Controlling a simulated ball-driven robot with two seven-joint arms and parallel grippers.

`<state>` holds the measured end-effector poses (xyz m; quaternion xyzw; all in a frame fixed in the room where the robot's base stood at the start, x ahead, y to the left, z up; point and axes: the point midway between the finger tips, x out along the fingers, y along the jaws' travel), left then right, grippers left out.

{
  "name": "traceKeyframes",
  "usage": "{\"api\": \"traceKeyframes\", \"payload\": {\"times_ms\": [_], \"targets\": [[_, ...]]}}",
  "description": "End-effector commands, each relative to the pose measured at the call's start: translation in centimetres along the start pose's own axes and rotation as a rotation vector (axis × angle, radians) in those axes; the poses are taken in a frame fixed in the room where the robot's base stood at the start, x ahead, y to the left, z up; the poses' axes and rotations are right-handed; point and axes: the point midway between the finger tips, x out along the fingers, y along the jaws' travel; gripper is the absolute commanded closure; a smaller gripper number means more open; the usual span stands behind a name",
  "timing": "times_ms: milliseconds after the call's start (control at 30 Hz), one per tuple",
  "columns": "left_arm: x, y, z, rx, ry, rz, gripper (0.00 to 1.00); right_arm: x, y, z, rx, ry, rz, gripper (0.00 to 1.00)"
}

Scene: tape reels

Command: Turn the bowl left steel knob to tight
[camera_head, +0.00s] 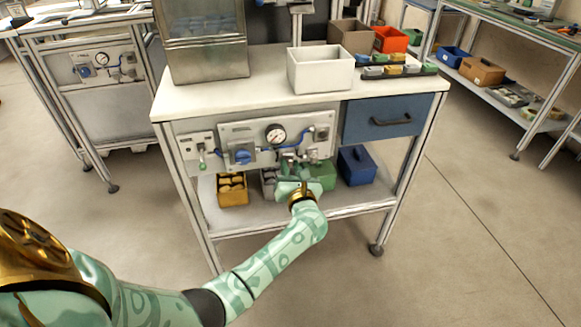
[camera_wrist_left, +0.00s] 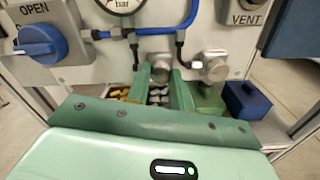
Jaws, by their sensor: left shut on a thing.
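A grey panel (camera_head: 237,132) is on the front of the workbench. In the left wrist view two small steel knobs sit side by side below the blue hose: the left steel knob (camera_wrist_left: 158,72) and the right steel knob (camera_wrist_left: 213,66). My left gripper (camera_head: 288,166) reaches up to the panel's lower edge. In the wrist view its two green fingers (camera_wrist_left: 160,80) stand on either side of the left steel knob and are shut on it. The right steel knob is free, just right of the fingers. The knob's exact turn cannot be told. My right gripper is out of view.
A pressure gauge (camera_head: 275,134) and a blue OPEN knob (camera_wrist_left: 38,40) are left of the fingers; a VENT label (camera_wrist_left: 248,19) is at right. Bins, including a yellow one (camera_head: 232,199) and a blue one (camera_head: 357,178), stand on the shelf below. A blue drawer (camera_head: 365,129) is at right.

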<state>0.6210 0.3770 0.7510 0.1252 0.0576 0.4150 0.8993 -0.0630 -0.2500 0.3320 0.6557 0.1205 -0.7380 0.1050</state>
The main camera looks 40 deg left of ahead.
Motion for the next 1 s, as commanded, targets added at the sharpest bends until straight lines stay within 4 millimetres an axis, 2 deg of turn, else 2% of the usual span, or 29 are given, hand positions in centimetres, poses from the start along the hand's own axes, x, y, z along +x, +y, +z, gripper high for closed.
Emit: {"api": "traceKeyframes", "payload": {"times_ms": [700, 1000], "targets": [[-0.1, 0.0, 0.3, 0.651, 0.0, -0.002, 1.0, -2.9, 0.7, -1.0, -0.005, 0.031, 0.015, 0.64], [-0.1, -0.1, 0.2, 0.87, 0.0, -0.003, 1.0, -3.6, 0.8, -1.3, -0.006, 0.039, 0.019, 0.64]]}}
